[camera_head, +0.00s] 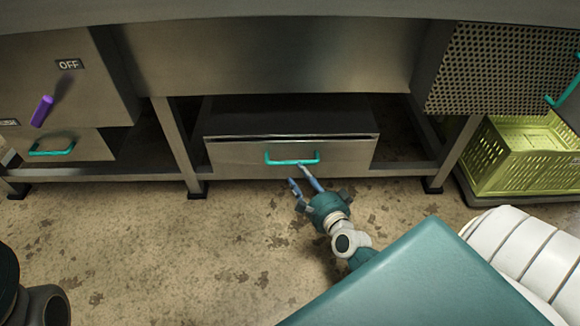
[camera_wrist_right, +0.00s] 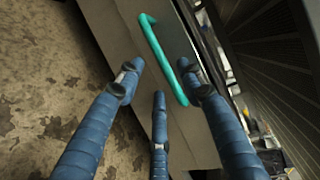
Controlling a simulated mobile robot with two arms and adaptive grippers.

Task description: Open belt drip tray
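The belt drip tray (camera_head: 235,155) is a wide metal drawer low under the machine, with a turquoise bar handle (camera_head: 292,161) on its front. My left gripper is not in view.
A green crate (camera_head: 493,181) sits at the right under a perforated panel (camera_head: 510,68). Another turquoise handle (camera_head: 51,149) and a purple lever (camera_head: 42,111) by an OFF label are at the left. The stained floor (camera_head: 150,240) in front is clear. Metal legs (camera_head: 178,145) flank the drawer.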

